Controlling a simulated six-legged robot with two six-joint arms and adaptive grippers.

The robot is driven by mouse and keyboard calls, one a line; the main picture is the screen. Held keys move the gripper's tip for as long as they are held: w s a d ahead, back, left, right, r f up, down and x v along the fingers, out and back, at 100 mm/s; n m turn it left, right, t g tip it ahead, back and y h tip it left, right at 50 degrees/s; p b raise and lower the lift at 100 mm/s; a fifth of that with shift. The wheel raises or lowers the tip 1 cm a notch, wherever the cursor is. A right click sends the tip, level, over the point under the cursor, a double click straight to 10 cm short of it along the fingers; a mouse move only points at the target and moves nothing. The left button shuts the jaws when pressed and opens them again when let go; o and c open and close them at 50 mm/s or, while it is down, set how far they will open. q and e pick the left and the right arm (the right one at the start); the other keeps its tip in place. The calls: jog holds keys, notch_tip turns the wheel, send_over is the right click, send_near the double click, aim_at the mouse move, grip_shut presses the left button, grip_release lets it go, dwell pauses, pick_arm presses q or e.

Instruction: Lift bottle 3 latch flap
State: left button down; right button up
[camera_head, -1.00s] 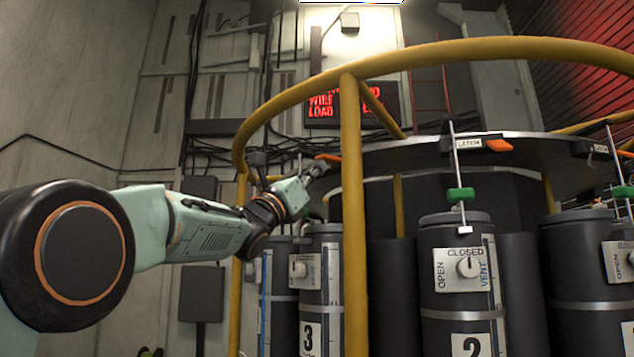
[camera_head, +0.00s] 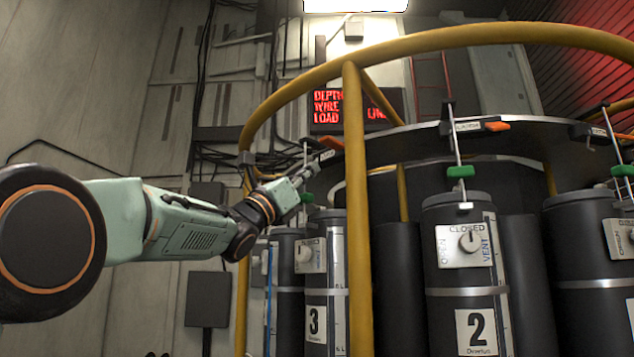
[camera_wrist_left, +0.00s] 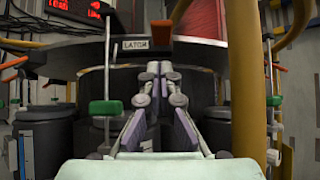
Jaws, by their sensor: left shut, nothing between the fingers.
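Bottle 3 (camera_head: 316,322) is a dark cylinder with a "3" label, partly hidden by a yellow post in the head view. Above it, an orange latch flap (camera_head: 331,143) sits on the rim of the round dark plate. In the left wrist view the orange flap (camera_wrist_left: 159,29) is beside a "LATCH" label (camera_wrist_left: 135,45). My left gripper (camera_head: 308,171) is just below the flap in the head view. In the wrist view its shut, empty fingers (camera_wrist_left: 153,68) point forward, with the tips below the flap in the picture. Contact with the flap cannot be told. My right gripper is out of view.
A yellow rail (camera_head: 352,240) curves around the rosette, with a post close to my left gripper. Bottle 2 (camera_head: 465,290) stands to the right with its own rod, green grip (camera_head: 460,171) and orange flap (camera_head: 497,126). A red-lettered sign (camera_head: 328,107) hangs behind.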

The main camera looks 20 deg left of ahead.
pick_arm(q)
jog(key=s+a+f+b, duration=0.1)
jog(key=s+a+b, duration=0.1)
jog(key=s, duration=0.4)
jog(key=shift+s+a+b, duration=0.15)
jog(key=shift+a+b, duration=0.25)
jog(key=shift+a, duration=0.35)
jog(key=shift+s+a+r, duration=0.1)
jog(key=shift+s, duration=0.05)
